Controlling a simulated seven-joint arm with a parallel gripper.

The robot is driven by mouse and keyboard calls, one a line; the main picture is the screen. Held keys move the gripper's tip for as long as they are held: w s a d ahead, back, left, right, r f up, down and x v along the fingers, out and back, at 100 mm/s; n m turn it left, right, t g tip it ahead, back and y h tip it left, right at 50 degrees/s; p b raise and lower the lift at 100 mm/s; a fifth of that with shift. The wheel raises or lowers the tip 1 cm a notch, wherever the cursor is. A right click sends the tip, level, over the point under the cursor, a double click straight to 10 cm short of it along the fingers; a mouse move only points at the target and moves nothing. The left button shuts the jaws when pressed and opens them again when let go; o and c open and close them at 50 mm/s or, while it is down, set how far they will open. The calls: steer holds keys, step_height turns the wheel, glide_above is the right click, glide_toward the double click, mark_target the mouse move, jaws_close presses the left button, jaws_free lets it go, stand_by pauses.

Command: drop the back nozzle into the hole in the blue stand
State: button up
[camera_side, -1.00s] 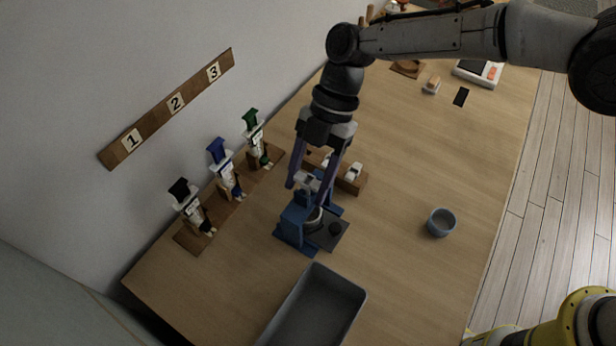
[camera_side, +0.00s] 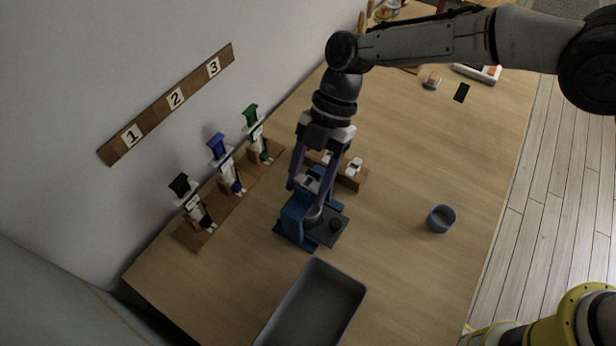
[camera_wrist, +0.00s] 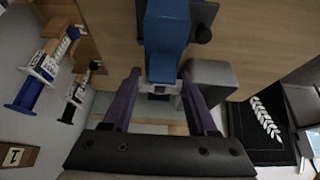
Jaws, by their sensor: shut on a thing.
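My gripper (camera_side: 311,186) is shut on a small pale piece with a dark part, seemingly the nozzle (camera_side: 313,180). It is directly above the blue stand (camera_side: 293,215). In the wrist view the nozzle (camera_wrist: 160,89) sits between my two purple fingers (camera_wrist: 160,97), close to the top of the stand (camera_wrist: 167,35). The stand's hole is hidden, and I cannot tell whether the nozzle touches the stand. A wooden block (camera_side: 347,179) just behind carries a white piece (camera_side: 354,167).
A grey bin (camera_side: 316,300) lies in front of the stand, and a blue-grey cup (camera_side: 441,218) stands to the right. Syringe-like tools with black (camera_side: 180,186), blue (camera_side: 217,146) and green (camera_side: 251,115) tops stand in a wooden rack at left. The table between stand and cup is clear.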

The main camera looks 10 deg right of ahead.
steer(key=shift+f, duration=0.7)
stand_by(0.7)
steer(key=o, duration=1.4)
steer(key=shift+c, duration=0.2)
steer(key=shift+v, duration=2.5)
steer(key=v, duration=1.4)
steer(key=shift+a, duration=0.1)
